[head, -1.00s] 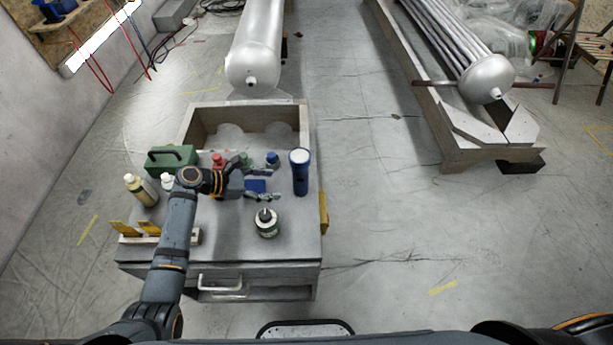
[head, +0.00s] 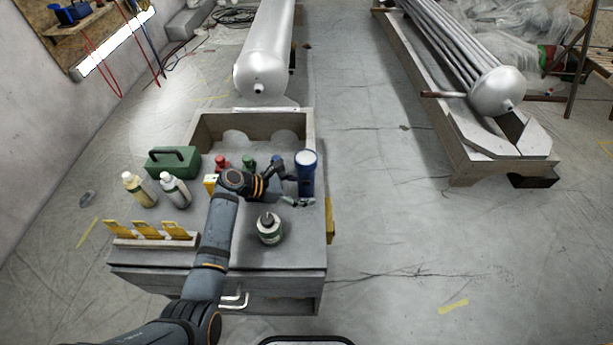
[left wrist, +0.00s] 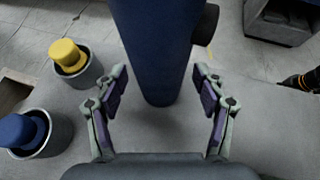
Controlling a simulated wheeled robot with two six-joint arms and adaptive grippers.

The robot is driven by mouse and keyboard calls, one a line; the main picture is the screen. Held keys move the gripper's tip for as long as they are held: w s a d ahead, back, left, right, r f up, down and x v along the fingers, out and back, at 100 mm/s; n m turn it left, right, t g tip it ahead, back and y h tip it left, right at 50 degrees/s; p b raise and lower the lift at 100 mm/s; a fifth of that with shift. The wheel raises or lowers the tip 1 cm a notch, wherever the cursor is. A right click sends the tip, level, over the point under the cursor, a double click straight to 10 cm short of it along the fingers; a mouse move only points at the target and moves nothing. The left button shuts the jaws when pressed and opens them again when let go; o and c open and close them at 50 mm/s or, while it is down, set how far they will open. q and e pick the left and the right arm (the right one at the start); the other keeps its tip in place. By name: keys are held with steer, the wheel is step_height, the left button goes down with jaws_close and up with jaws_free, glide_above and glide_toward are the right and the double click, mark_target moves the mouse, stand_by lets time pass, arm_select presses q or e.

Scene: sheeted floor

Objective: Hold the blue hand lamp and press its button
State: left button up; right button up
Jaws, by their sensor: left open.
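The blue hand lamp (head: 306,178) stands upright at the right side of the workbench, its pale round head on top. In the left wrist view its blue body (left wrist: 158,45) rises between and just ahead of my open left fingers. A dark round knob (left wrist: 207,24), possibly its button, sticks out from the lamp's right side there. My left gripper (head: 292,188) is at the lamp's lower left in the head view. In the left wrist view the left gripper (left wrist: 159,78) shows a gap on both sides of the lamp. My right gripper is not in view.
Red and green small items stand behind my arm. A yellow-topped cup (left wrist: 72,65) and blue-topped cup (left wrist: 30,135) are left of the fingers.

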arm_select(q)
steer(key=c, duration=1.2)
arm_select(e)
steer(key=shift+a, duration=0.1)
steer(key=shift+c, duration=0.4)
arm_select(q)
steer(key=shift+c, duration=0.2)
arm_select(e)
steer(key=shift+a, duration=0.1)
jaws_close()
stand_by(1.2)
